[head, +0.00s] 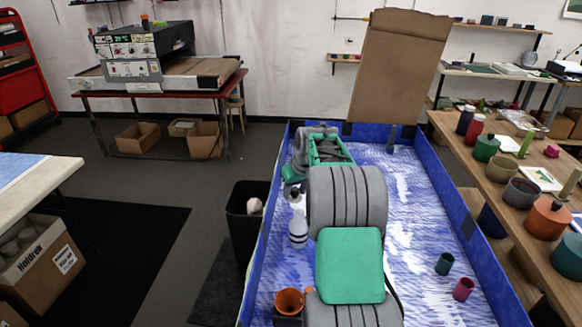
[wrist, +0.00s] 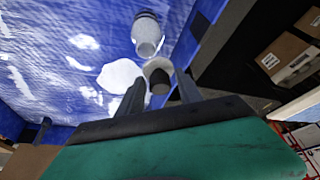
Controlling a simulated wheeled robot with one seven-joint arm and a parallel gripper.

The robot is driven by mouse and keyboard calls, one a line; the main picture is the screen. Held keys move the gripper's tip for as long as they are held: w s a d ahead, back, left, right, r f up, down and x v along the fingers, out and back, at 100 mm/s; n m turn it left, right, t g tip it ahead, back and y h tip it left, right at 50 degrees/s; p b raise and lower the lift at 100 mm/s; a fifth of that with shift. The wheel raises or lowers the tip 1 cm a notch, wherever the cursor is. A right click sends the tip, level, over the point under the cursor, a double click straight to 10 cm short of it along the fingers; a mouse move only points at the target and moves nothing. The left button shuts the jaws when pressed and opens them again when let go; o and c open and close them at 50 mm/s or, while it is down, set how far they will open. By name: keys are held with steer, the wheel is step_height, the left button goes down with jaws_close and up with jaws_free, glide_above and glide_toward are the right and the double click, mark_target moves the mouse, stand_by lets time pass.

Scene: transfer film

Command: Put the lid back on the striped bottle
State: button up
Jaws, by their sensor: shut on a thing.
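The striped bottle (head: 298,232) is white with dark bands and stands upright near the left wall of the blue-painted table. It also shows in the wrist view (wrist: 146,28), with its open mouth facing me. My gripper (wrist: 160,84) is shut on the lid (wrist: 158,66), a pale round piece with a dark part towards the fingers. In the head view my gripper (head: 293,187) is just above and behind the bottle, with the pale lid (head: 294,196) below it. The lid appears close to the mouth but apart from it.
The blue table wall (head: 262,245) runs close along the bottle's left. An orange cup (head: 290,300) is nearer on the left; a teal cup (head: 444,264) and a magenta cup (head: 463,289) stand right. A cardboard sheet (head: 398,70) rises at the far end. A dark bin (head: 243,225) stands outside.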

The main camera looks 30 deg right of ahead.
mark_target(301, 198)
steer(key=shift+w+d, duration=0.25)
steer(key=shift+d, duration=0.65)
steer(key=shift+w+d+f, duration=0.15)
steer(key=shift+f+b, duration=0.3)
steer(key=shift+f, duration=0.2)
steer(key=shift+f+b, duration=1.6)
steer(key=shift+f, duration=1.05)
steer(key=shift+s, duration=0.25)
steer(key=shift+f+b, duration=0.15)
steer(key=shift+b, duration=0.3)
steer(key=o, duration=1.4)
